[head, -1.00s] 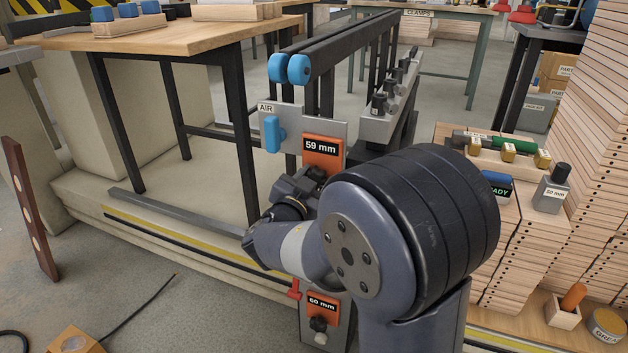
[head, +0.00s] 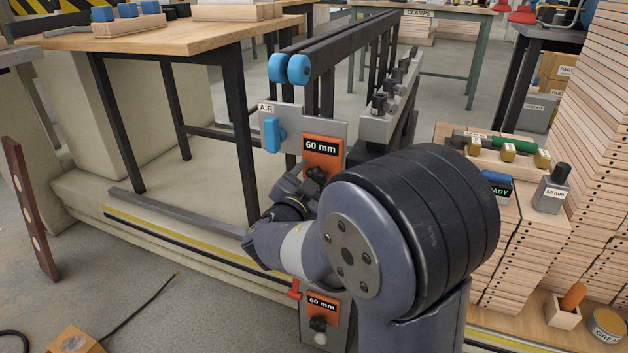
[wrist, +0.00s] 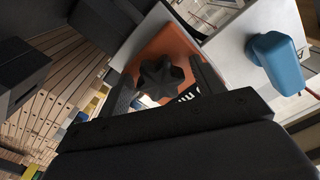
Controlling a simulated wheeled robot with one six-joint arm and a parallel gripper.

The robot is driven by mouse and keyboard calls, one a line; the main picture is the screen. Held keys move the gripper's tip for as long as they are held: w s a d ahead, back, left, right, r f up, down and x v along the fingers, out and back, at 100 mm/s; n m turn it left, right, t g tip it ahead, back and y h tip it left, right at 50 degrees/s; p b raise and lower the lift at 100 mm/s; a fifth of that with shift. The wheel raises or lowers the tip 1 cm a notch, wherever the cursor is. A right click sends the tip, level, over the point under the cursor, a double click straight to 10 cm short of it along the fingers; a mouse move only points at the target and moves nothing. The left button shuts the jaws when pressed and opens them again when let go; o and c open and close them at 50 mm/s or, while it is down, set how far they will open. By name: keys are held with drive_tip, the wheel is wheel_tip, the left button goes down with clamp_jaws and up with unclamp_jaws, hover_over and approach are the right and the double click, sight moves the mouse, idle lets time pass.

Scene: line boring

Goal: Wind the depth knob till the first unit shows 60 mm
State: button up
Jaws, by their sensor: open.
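The first unit's orange display (head: 322,148) reads 60 mm in the head view. Its black depth knob (head: 316,173) sits just below the digits, partly hidden by my wrist. In the wrist view the dark lobed knob (wrist: 160,77) stands on the orange plate (wrist: 172,44). My gripper (wrist: 162,88) has its two fingers apart, one on each side of the knob; whether they touch it I cannot tell. In the head view the fingers are mostly hidden behind my arm. A lower orange display (head: 322,303) also reads 60 mm, with a black knob (head: 318,324) below it.
A blue handle (head: 272,134) is beside the upper display, under an AIR label; it also shows in the wrist view (wrist: 276,62). A red lever (head: 295,290) is by the lower unit. Stacked boards (head: 545,240) stand to the right. Open floor lies at the left.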

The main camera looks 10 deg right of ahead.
drive_tip(key=v, duration=0.7)
idle(0.4)
drive_tip(key=x, duration=0.7)
drive_tip(key=shift+w+d, duration=0.1)
drive_tip(key=shift+d, duration=0.1)
drive_tip(key=shift+a+n, duration=0.15)
drive_tip(key=shift+n, duration=0.75)
